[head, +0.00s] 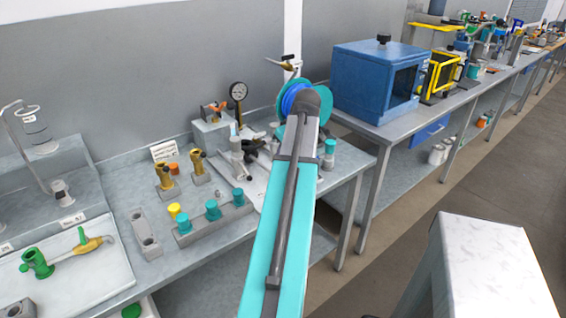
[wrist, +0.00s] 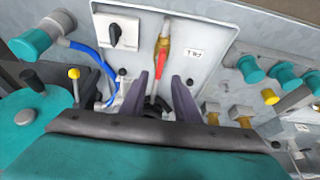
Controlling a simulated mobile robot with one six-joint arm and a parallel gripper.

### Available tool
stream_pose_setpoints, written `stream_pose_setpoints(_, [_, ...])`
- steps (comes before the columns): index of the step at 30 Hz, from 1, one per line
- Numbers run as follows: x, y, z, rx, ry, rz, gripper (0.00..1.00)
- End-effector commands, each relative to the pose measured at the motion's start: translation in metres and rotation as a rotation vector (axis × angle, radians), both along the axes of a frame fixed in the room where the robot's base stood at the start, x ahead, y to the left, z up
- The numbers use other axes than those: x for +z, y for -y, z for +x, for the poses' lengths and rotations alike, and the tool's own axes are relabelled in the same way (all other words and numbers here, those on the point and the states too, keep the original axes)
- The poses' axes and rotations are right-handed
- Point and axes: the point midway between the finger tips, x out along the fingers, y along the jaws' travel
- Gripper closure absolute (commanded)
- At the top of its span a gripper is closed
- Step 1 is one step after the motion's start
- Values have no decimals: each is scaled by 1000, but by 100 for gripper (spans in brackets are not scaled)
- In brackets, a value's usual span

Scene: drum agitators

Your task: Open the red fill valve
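In the wrist view, the red fill valve (wrist: 164,44) is on a pale panel, with a red handle lying roughly in line with its brass body. A label reading FILL (wrist: 189,53) is to its right. In the head view my arm covers part of the bench, and I cannot pick out the fill valve there with certainty.
A black rotary switch (wrist: 123,34) is left of the valve, with a blue hose (wrist: 95,52) beside it. In the head view, a pressure gauge (head: 238,91), teal-capped fittings (head: 212,209) and a blue box (head: 375,80) stand on the benches. A pale stool (head: 490,260) is at right.

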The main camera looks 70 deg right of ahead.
Motion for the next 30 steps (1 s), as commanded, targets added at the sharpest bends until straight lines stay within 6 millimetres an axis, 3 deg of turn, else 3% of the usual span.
stream_pose_setpoints(18, [63,-13,-21,1,1,-2,71])
stream_pose_setpoints(30, [70,-15,-24,0,1,0,71])
